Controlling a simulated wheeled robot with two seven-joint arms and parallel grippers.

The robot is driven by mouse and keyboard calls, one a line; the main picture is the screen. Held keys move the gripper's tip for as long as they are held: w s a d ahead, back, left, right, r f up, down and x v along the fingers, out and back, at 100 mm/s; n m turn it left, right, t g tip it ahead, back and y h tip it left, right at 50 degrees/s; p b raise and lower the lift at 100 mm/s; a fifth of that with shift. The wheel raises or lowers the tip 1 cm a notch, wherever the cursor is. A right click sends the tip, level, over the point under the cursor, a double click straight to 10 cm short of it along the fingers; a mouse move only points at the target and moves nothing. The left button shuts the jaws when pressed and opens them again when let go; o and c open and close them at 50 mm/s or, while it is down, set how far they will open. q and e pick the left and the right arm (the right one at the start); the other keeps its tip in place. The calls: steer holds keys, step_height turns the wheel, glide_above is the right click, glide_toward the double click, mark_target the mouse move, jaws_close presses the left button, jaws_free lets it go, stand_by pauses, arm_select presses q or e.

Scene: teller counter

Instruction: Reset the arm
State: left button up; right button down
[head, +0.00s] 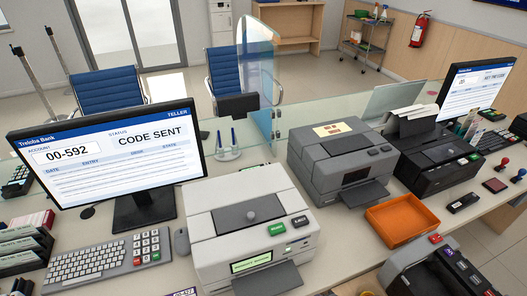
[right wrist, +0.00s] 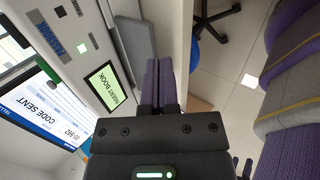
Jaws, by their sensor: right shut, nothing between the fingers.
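My right gripper (right wrist: 158,66) shows in the right wrist view, its two purple fingers closed together with nothing between them. It is beside the front of the white passbook printer (right wrist: 88,32), whose green display reads "INSERT BOOK" (right wrist: 105,86). In the head view this white printer (head: 205,228) stands on the counter at the front middle, with a green and a dark button on top. Neither gripper shows in the head view. My left gripper is in neither view.
A monitor (head: 102,155) reading "CODE SENT" and a keyboard (head: 95,262) are at left. A grey printer (head: 310,150), a black printer (head: 440,170) and an empty orange tray (head: 402,222) stand to the right. Beyond the counter edge, the wrist view shows open floor (right wrist: 232,60).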

steer(key=s+d+f+m+g+h+b, duration=0.1)
steer(key=s+d+f+m+g+b, duration=0.1)
steer(key=s+f+m+b, duration=0.55)
steer(key=s+d+f+m+g+h+b, duration=0.1)
steer(key=s+d+f+m+g+b, duration=0.2)
steer(key=s+f, duration=0.8)
arm_select(q)
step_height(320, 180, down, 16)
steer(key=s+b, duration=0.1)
steer(key=b, duration=0.3)
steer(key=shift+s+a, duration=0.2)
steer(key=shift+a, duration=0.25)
arm_select(e)
steer(key=s+f+m+g, duration=0.1)
steer(key=s+f+m, duration=0.8)
steer(key=s, duration=0.3)
steer(key=shift+a+f+g, duration=0.4)
steer(key=shift+a+f, duration=0.05)
steer(key=shift+f, duration=0.2)
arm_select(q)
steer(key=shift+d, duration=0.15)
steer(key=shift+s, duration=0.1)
arm_select(e)
steer(key=shift+w, duration=0.1)
